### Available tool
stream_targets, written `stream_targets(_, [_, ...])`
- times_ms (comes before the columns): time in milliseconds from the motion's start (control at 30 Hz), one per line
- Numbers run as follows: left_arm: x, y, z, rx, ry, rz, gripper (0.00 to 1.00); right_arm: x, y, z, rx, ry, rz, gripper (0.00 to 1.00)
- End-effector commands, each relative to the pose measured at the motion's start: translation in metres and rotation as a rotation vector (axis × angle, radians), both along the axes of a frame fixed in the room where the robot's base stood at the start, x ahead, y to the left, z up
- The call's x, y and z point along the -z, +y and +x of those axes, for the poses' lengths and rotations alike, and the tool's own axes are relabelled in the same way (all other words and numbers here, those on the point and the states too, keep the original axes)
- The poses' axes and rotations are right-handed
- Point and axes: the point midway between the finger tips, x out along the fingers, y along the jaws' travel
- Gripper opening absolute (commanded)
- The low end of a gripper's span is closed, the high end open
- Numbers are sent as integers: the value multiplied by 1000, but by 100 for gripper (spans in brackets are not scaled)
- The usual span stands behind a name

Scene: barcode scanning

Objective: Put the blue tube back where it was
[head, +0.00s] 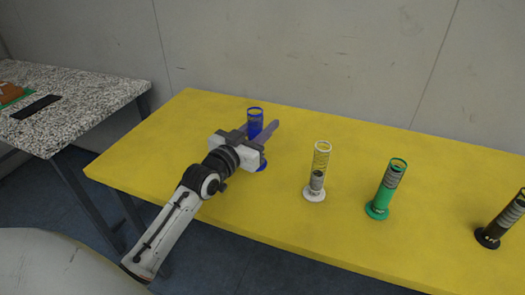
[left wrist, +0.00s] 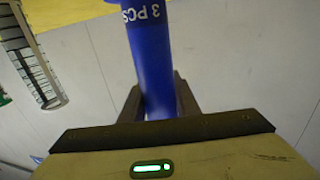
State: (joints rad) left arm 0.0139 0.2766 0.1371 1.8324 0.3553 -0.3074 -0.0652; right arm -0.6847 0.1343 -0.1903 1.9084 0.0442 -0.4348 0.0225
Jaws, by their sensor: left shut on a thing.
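The blue tube (head: 255,121) stands upright at the left part of the yellow table (head: 155,150) in the head view. My left gripper (head: 262,133) is around it at mid-height and shut on it. The tube's blue base shows just below the gripper, at or close to the tabletop; I cannot tell whether it touches. In the left wrist view the blue tube (left wrist: 152,55), with white lettering, runs between the two fingers (left wrist: 158,102). My right gripper is not in view.
A clear tube with a white base (head: 315,193), a green tube (head: 383,190) and a black tube (head: 503,220) stand to the right on the table. A speckled table (head: 75,95) is at the left, with a black item (head: 36,107) on it. The table's left end is clear.

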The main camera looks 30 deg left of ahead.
Motion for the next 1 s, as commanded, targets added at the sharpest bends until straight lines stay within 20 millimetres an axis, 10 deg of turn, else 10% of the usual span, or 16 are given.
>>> stream_targets(400, [50,0,0,0,-4,2,0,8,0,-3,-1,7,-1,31])
stream_targets(800, [56,0,0,-1,-6,1,0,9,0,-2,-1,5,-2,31])
stream_targets(833, [57,0,0,0,-3,1,34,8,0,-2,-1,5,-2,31])
stream_targets(1000, [57,0,-1,0,-3,1,48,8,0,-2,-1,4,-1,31])
